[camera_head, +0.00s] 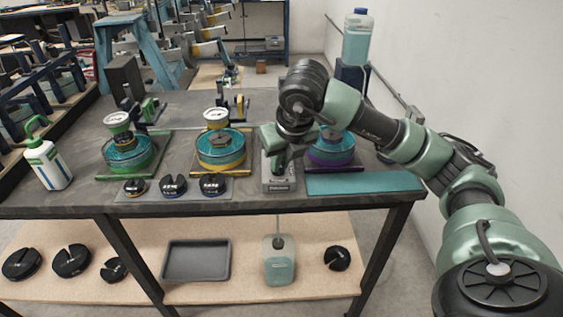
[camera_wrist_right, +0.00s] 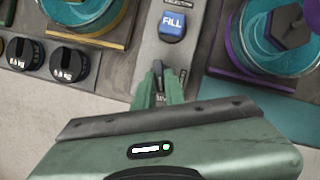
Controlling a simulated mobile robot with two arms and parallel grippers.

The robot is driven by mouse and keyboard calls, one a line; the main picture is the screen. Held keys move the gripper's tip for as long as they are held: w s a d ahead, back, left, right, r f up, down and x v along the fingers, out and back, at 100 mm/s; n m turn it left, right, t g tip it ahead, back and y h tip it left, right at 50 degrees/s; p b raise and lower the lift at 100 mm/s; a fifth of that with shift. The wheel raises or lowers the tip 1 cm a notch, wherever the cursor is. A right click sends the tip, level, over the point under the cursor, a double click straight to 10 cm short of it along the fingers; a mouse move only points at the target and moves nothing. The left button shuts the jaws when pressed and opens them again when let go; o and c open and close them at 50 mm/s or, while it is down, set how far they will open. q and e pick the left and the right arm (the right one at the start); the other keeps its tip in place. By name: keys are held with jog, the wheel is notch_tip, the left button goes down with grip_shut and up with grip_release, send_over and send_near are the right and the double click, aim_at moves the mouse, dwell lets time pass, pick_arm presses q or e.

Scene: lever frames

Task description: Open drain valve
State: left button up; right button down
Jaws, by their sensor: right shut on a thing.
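A narrow grey valve block (camera_head: 279,185) stands at the front of the workbench, between the yellow-ringed and purple-ringed basins. My right gripper (camera_wrist_right: 168,82) comes down over this block, just on the near side of the label. In the head view the right gripper (camera_head: 279,153) is above the block. It is shut on a small dark lever, mostly hidden between the fingers. I cannot read the lever's position or any drain marking. My left gripper is in neither view.
Round teal basins with green (camera_head: 130,165), yellow (camera_head: 221,165) and purple (camera_head: 330,163) rings line the bench. Black weights (camera_head: 173,185) sit in front. A white-green bottle (camera_head: 45,162) stands left. A teal mat (camera_head: 363,184) lies right. A tray (camera_head: 196,261) rests on the lower shelf.

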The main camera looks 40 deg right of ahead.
jog(key=shift+m+h, duration=0.3)
jog(key=shift+m, duration=0.3)
jog(key=shift+r+m, duration=0.1)
jog(key=shift+m, duration=0.2)
jog(key=c, duration=1.5)
grip_release()
jog(key=shift+a, duration=0.1)
jog(key=v, duration=0.7)
jog(key=shift+s+a+r, duration=0.1)
jog(key=shift+r, duration=0.2)
jog(key=shift+f, duration=0.1)
